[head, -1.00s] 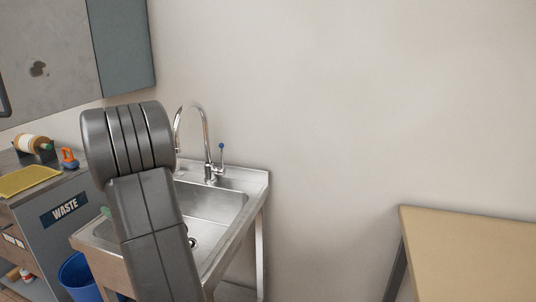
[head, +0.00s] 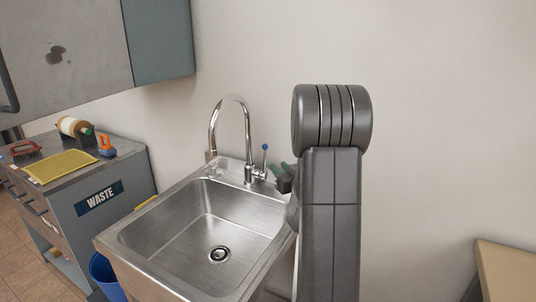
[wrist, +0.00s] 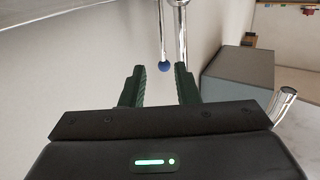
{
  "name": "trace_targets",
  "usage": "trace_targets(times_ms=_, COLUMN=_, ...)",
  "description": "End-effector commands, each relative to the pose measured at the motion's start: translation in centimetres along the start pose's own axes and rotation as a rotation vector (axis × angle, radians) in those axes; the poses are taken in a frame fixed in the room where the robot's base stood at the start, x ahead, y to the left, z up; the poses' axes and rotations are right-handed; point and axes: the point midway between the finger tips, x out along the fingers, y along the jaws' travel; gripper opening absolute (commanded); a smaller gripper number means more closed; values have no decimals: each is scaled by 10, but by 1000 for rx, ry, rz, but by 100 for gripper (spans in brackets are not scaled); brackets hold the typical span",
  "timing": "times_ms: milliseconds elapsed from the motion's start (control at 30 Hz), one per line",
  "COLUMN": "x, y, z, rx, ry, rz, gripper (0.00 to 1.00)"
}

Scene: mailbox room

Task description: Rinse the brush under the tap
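The chrome tap (head: 247,135) stands at the back of the steel sink (head: 170,215), its spout arched over the left of the basin. Its lever ends in a blue ball (head: 265,147). My gripper (head: 283,172) is partly hidden behind my arm, just right of the lever. In the wrist view my gripper (wrist: 159,76) is open and empty, with the blue ball (wrist: 163,67) in line with the gap between its green fingers. I cannot tell whether the ball is between them or beyond.
A grey cabinet marked WASTE (head: 98,198) stands left of the sink with a yellow sheet (head: 60,166), an orange item (head: 106,146) and a roll (head: 73,126) on top. A blue bin (head: 107,278) is below. A wooden table (head: 508,272) is at the right.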

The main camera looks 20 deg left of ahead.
Motion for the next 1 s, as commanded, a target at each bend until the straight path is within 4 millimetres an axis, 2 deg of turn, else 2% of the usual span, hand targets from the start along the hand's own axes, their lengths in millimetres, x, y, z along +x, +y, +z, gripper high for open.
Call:
trace_targets(times_ms=33, x=12, y=-1, z=-1, rx=-1, ry=-1, rz=-3, gripper=28)
trace_targets(times_ms=300, x=70, y=-1, z=-1, rx=0, ry=1, rz=-1, gripper=28)
trace_targets(times_ms=500, x=97, y=0, z=0, rx=-1, ry=0, rz=-1, gripper=28)
trace_targets(times_ms=700, x=107, y=0, z=0, rx=0, ry=-1, rz=0, gripper=28)
trace_targets(times_ms=933, x=107, y=0, z=0, rx=0, ry=0, rz=0, gripper=28)
trace_targets(times_ms=967, x=107, y=0, z=0, rx=0, ry=0, rz=0, gripper=26)
trace_targets(times_ms=1000, x=107, y=0, z=0, rx=0, ry=0, rz=0, gripper=18)
